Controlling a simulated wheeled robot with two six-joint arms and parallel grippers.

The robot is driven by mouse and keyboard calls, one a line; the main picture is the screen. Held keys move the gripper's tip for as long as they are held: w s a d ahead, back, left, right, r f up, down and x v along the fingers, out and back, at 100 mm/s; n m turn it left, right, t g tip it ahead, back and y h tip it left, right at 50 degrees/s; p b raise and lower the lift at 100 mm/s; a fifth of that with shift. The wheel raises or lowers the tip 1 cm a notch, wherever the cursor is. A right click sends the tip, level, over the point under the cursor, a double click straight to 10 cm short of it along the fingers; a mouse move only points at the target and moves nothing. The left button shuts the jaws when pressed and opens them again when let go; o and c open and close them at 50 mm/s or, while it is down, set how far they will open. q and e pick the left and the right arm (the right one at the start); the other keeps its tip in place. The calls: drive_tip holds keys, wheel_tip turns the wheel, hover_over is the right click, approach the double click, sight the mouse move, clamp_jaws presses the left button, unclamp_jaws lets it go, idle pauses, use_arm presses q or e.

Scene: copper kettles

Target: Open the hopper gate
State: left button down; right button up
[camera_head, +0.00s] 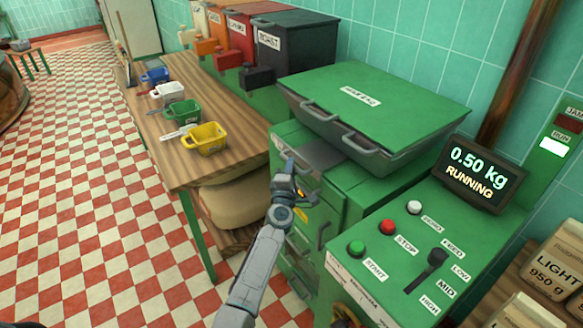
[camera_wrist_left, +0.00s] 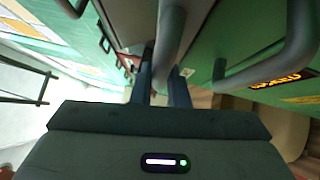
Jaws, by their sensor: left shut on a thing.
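The green hopper (camera_head: 375,100) with a labelled lid sits on the green machine, with grey bar handles on its front. A flat grey plate (camera_head: 320,153) shows beneath it; I cannot tell whether this is the gate. My left gripper (camera_head: 289,168) is at the machine's front left, below the hopper's handles. In the left wrist view, its two dark fingers (camera_wrist_left: 162,85) are shut on a grey bar handle (camera_wrist_left: 170,40). The head view hides the gripped spot behind my gripper. My right gripper does not show.
A control panel (camera_head: 400,270) has buttons, a black lever (camera_head: 427,270) and a display (camera_head: 478,175) reading 0.50 kg RUNNING. Several coloured cups, including a yellow one (camera_head: 205,138), stand on the wooden table (camera_head: 235,105). Handled drawers are below.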

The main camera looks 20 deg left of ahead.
use_arm(q)
drive_tip(key=s+a+p, duration=0.2)
drive_tip(key=s+a, duration=0.1)
drive_tip(key=s, duration=0.1)
drive_tip(key=shift+s+a, duration=0.35)
drive_tip(key=shift+s, duration=0.05)
drive_tip(key=c, duration=1.5)
unclamp_jaws()
drive_tip(key=shift+c, duration=0.2)
drive_tip(key=shift+o, duration=0.7)
drive_tip(key=s+d+f, duration=0.1)
drive_tip(key=s, duration=0.9)
drive_tip(key=shift+s+d+f, duration=0.2)
drive_tip(key=shift+s+f, duration=0.05)
drive_tip(key=shift+s, duration=0.1)
